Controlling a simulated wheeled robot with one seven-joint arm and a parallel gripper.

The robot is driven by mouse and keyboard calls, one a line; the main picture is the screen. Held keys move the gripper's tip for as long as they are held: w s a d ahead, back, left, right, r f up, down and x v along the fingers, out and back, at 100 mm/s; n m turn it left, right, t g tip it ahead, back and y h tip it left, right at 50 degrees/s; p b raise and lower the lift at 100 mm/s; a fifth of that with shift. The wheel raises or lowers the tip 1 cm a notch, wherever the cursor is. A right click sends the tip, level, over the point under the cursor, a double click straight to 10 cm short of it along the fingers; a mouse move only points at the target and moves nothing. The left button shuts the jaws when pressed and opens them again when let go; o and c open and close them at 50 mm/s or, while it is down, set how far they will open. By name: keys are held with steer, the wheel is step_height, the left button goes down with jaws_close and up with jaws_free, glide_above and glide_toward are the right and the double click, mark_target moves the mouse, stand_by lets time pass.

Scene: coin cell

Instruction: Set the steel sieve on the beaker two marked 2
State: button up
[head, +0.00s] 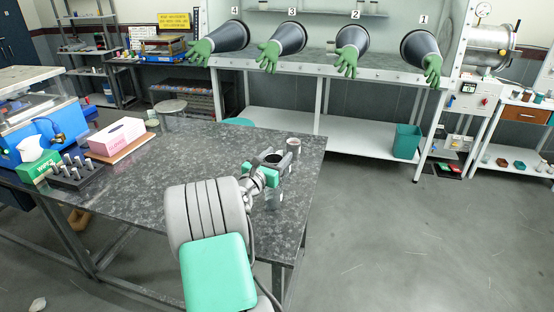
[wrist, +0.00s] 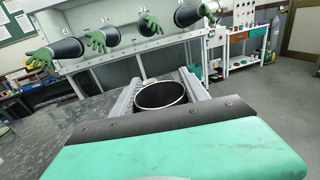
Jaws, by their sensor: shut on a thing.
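My gripper (head: 277,165) is above the right part of the dark speckled table. It is shut on a round, dark-mouthed thing with a pale metal rim, which looks like the steel sieve (head: 273,158). In the wrist view the sieve (wrist: 162,95) sits upright between the two fingers (wrist: 160,92). A small pale cup (head: 293,146) stands on the table just behind my gripper.
A black rack (head: 78,176) of vials, a pink box (head: 117,136) and a green-and-white box (head: 36,160) stand at the table's left. The middle of the table (head: 170,165) is clear. A glovebox bench (head: 330,85) with numbered green gloves stands behind.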

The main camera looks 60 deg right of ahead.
steer(key=shift+f, duration=0.7)
steer(key=shift+f, duration=0.5)
steer(key=o, duration=1.4)
